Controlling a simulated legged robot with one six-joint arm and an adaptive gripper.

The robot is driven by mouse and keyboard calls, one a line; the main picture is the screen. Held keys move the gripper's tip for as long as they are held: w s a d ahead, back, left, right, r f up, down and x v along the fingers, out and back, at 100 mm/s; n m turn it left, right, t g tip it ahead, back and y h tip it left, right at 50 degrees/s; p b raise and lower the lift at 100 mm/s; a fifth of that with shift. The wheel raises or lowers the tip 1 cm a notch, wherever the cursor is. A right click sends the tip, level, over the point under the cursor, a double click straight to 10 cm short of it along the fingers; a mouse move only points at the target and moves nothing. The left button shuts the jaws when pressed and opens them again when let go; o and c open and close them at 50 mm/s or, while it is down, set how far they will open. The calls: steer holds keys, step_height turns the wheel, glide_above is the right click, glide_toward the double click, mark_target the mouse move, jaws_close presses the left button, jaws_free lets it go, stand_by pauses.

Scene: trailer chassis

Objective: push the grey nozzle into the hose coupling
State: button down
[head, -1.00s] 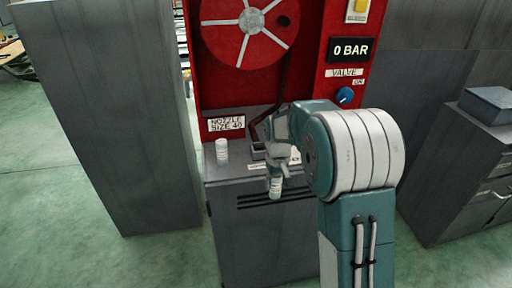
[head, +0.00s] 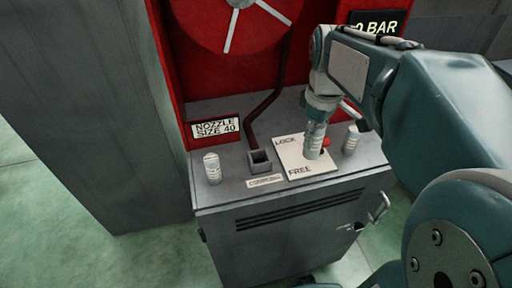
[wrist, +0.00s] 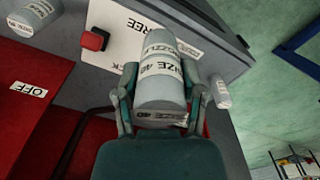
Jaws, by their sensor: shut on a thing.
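My gripper (head: 318,117) is shut on a grey nozzle (head: 314,146) and points down over the white LOCK/FREE plate. The held nozzle also shows in the wrist view (wrist: 160,85), with SIZE 40 on its label. The hose coupling (head: 259,161) is a square grey socket on the cabinet top, at the lower end of the dark red hose (head: 264,112). The nozzle is to the right of the coupling and apart from it. In the head view I cannot tell how high the nozzle is above the plate. The coupling is not clear in the wrist view.
One spare nozzle (head: 212,168) stands left of the coupling, another (head: 352,139) at the right. A red knob (head: 325,142) sits on the LOCK/FREE plate (head: 296,168), close to the held nozzle. The red reel housing (head: 172,75) rises behind. A sign (head: 216,128) reads NOZZLE SIZE 40.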

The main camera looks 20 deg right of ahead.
steer(key=w+a+f, duration=0.3)
steer(key=f, duration=0.1)
steer(key=w+a+f, duration=0.3)
steer(key=w+f, duration=0.1)
steer(key=w+a+f, duration=0.3)
steer(key=f, duration=0.1)
steer(key=shift+w+a+f, duration=0.1)
steer(key=shift+w+f, duration=0.2)
steer(key=shift+f, duration=0.1)
steer(key=shift+c, duration=0.9)
jaws_free()
steer(key=shift+f, duration=0.1)
